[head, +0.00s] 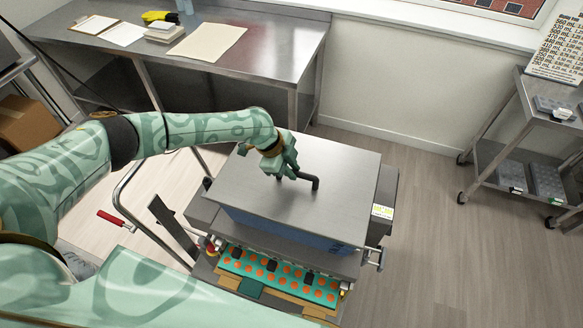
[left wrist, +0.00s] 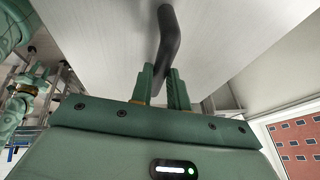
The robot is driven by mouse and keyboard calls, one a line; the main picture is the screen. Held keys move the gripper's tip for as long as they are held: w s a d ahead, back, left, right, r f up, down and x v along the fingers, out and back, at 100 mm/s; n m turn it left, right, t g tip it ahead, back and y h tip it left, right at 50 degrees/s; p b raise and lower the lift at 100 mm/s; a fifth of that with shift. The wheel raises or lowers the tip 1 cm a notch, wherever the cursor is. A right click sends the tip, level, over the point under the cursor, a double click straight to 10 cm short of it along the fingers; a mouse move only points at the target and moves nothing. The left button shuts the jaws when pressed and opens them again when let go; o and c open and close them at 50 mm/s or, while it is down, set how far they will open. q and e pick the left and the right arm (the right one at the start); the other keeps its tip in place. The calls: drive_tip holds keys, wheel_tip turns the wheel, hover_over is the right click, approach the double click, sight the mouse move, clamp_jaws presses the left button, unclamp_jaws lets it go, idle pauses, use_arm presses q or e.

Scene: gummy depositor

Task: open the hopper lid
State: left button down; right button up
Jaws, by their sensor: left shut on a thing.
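The hopper lid (head: 335,160) is a flat grey metal plate on top of the depositor and lies flat and closed over the blue hopper body (head: 285,232). A black bar handle (head: 314,183) stands on the lid. My left gripper (head: 288,174) is at the handle and is shut on it. In the left wrist view the handle (left wrist: 166,40) runs down between the two green fingers (left wrist: 164,88), with the lid (left wrist: 95,45) behind it. My right gripper is not in view.
Below the hopper is a green tray (head: 262,270) with orange round pockets. A metal workbench (head: 270,50) stands behind at the left. A wheeled cart (head: 510,150) stands at the right. The floor (head: 440,240) between machine and cart is clear.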

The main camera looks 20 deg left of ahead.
use_arm(q)
drive_tip(key=shift+w+r, duration=0.3)
drive_tip(key=shift+r, duration=0.35)
drive_tip(key=w+r, duration=0.6)
drive_tip(key=r, duration=0.3)
drive_tip(key=shift+w+a, duration=0.15)
drive_tip(key=shift+w, duration=0.15)
drive_tip(key=shift+f, duration=0.1)
